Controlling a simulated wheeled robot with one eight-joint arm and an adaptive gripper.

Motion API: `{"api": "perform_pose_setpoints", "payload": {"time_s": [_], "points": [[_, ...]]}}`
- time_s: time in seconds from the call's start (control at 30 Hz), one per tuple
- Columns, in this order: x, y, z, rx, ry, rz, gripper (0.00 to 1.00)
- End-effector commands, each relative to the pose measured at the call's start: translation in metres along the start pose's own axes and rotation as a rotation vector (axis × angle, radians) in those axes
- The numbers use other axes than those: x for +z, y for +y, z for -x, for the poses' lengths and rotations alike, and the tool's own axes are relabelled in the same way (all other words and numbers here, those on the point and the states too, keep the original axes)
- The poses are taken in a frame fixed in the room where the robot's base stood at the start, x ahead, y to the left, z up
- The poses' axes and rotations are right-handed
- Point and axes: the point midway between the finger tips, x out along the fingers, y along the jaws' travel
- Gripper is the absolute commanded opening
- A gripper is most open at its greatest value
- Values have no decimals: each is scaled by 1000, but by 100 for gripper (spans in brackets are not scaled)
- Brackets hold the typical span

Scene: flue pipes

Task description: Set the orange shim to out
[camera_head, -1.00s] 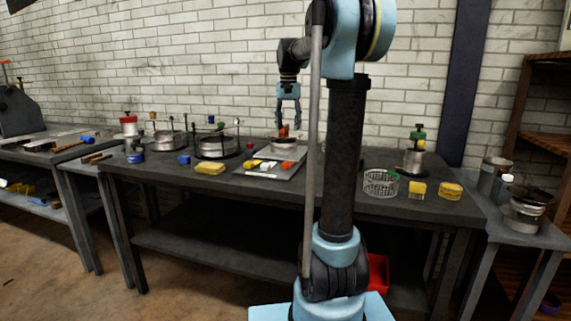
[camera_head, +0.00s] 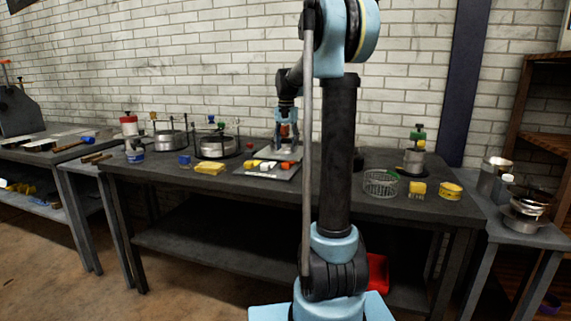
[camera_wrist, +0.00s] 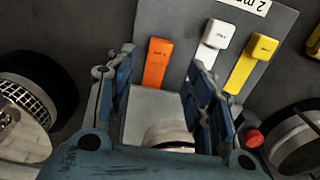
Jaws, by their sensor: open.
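The orange shim (camera_wrist: 155,66) is a flat orange strip on a dark grey panel (camera_wrist: 175,18), beside a white shim (camera_wrist: 209,48) and a yellow shim (camera_wrist: 246,66). The orange end (camera_head: 287,165) shows at the right of the panel in the head view. My gripper (camera_wrist: 165,78) is open, its fingers pointing down over a pale round metal piece (camera_wrist: 170,132).
Round sieve-like pots (camera_head: 216,146) stand left of the panel on the dark bench (camera_head: 225,188). A yellow block (camera_head: 209,168) and a blue block (camera_head: 184,159) lie near them. A small red knob (camera_wrist: 253,138) is beside my right finger. A wire basket (camera_head: 380,184) stands right of my arm.

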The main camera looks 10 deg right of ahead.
Motion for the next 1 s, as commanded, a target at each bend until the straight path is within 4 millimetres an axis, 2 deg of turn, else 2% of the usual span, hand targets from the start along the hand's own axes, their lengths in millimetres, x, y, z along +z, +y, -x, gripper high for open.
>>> {"api": "perform_pose_setpoints", "payload": {"time_s": [0.2,0.4,0.6,0.87,0.9,1.0], "points": [[0,0,-37,0,0,0,48],[0,0,-61,0,0,0,48],[0,0,-72,0,0,0,48],[0,0,-73,0,0,0,48],[0,0,-73,0,0,0,46],[0,0,-73,0,0,0,23]]}}
